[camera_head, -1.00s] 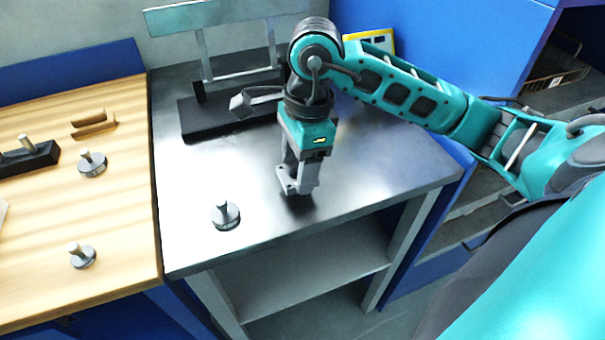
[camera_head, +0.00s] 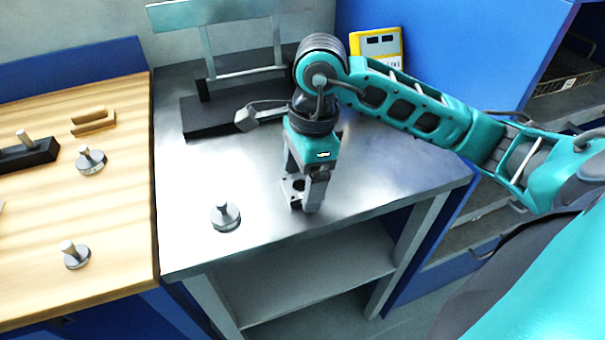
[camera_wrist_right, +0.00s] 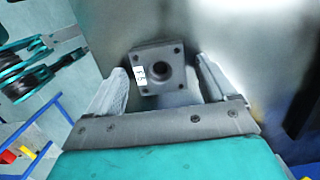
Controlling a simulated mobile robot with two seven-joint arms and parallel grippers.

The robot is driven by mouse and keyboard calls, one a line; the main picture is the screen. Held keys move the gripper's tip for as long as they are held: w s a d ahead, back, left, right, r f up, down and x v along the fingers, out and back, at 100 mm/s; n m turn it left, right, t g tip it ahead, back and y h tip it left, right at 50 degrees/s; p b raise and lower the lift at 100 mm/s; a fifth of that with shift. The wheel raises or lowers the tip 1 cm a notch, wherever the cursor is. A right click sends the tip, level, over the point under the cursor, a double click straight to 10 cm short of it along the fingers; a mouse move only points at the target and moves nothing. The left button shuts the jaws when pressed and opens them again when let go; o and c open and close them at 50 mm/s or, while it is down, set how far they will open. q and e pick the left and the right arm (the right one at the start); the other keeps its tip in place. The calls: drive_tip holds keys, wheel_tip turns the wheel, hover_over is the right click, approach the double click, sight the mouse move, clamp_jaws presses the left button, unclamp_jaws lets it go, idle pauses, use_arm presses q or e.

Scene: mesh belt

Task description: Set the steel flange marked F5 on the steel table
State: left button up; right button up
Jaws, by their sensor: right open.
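A grey square steel flange (camera_wrist_right: 172,52) shows in the right wrist view, with a round central hole, corner holes and a white tag that seems to read F5. It lies on the steel table (camera_head: 370,180), and its edge also shows in the head view (camera_head: 291,188). My right gripper (camera_head: 304,203) is low over the table around the flange. In the right wrist view its two fingers (camera_wrist_right: 162,72) are open on either side of the flange, with gaps between. My left gripper is not in view.
A round knobbed piece (camera_head: 226,217) stands on the table left of my right gripper. A black-based stand (camera_head: 215,120) is behind it. The wooden bench (camera_head: 30,240) at left holds similar knobbed pieces. The table's right side is clear.

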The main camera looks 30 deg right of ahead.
drive_tip(key=shift+r, duration=0.15)
drive_tip(key=shift+r+p, duration=0.25)
drive_tip(key=shift+p, duration=0.15)
wheel_tip(320, 180, up, 12)
drive_tip(key=d+p, duration=0.1)
drive_tip(key=p, duration=0.3)
drive_tip(key=shift+s+d+f+p, duration=0.15)
drive_tip(key=shift+d+f+p, duration=0.1)
drive_tip(key=shift+p, duration=0.1)
